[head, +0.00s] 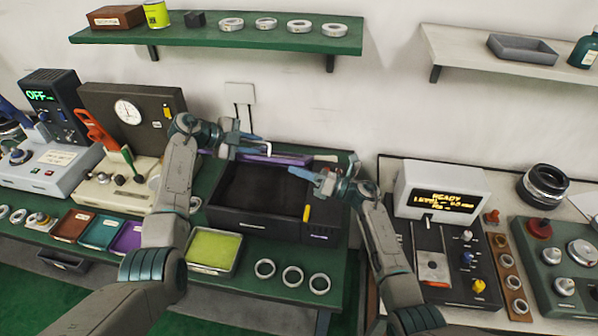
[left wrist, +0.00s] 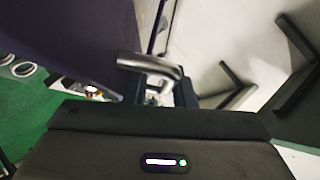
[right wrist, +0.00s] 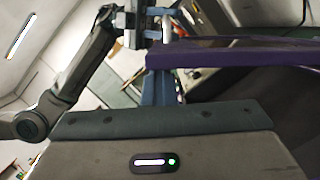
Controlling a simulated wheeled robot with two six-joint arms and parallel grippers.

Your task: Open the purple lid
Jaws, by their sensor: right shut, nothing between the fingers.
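The purple lid (head: 290,160) shows as a thin strip along the back of a black box (head: 257,224), which is open with a dark interior. The lid's purple edge (right wrist: 235,52) crosses the right wrist view, and its dark face (left wrist: 75,45) fills the upper left of the left wrist view. A bent silver handle (left wrist: 150,66) stands out from the lid. My left gripper (head: 252,142) is at this handle, its fingers apart; contact is unclear. My right gripper (head: 322,182) is shut and empty over the box's right side; it also shows in the right wrist view (right wrist: 160,90).
A green shelf (head: 200,36) with rings is above. A dark case with a gauge (head: 128,112) stands left, and a display unit (head: 441,190) stands right. A yellow-green tray (head: 213,250) and three rings (head: 292,277) lie in front of the box.

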